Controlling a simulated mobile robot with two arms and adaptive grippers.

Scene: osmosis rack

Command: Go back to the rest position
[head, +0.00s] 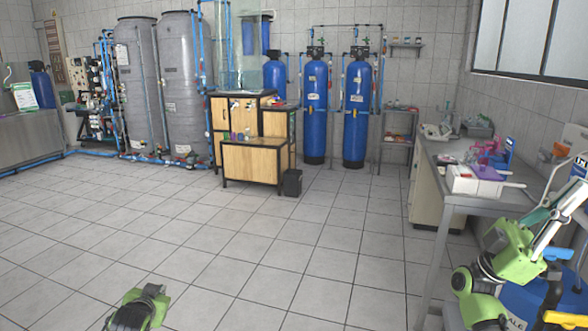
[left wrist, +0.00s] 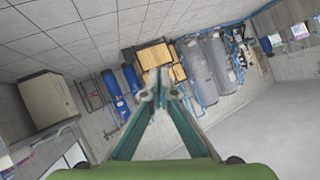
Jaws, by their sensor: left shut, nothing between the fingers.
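My left gripper (left wrist: 160,88) is shut and empty in the left wrist view. Its teal fingers meet at pale tips, with the room seen beyond them. In the head view a green and black part of my left arm shows at the bottom left edge, and its fingers cannot be made out. My right arm, green and white, is at the right edge of the head view beside the side table. Teal parts show on it, but whether its jaws are open or shut cannot be told.
A grey side table (head: 462,199) with white and pink items stands close to my right arm. A wooden cabinet (head: 250,165), a black bin (head: 292,183), blue tanks (head: 357,110) and grey tanks (head: 182,80) stand at the back. The tiled floor (head: 220,245) between is clear.

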